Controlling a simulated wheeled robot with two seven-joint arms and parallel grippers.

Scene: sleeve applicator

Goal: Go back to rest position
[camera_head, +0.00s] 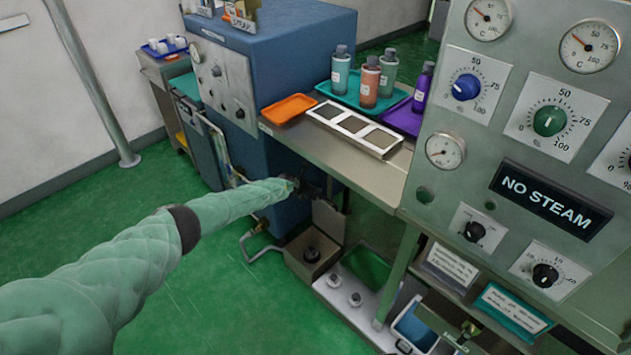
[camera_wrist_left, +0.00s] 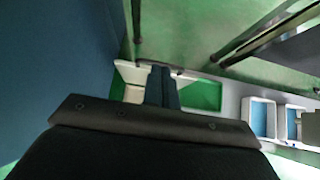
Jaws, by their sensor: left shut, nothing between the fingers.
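My left arm, in a pale green quilted sleeve, reaches from the lower left of the head view toward the blue machine and the steel counter. My left gripper (camera_head: 318,190) is dark and small at its end, in front of the machine's side and below the counter's front edge. In the left wrist view its two dark fingers (camera_wrist_left: 162,88) lie together, shut and empty, above a low unit with green and white compartments. My right gripper is in neither view.
The blue machine (camera_head: 285,50) stands behind the gripper. The steel counter (camera_head: 365,175) holds bottles (camera_head: 370,80) and an orange tray (camera_head: 288,108). The grey control panel (camera_head: 450,195) stands at right. Below are an open box (camera_head: 300,265) and a white unit (camera_head: 345,310). Green floor (camera_head: 190,310) is clear at left.

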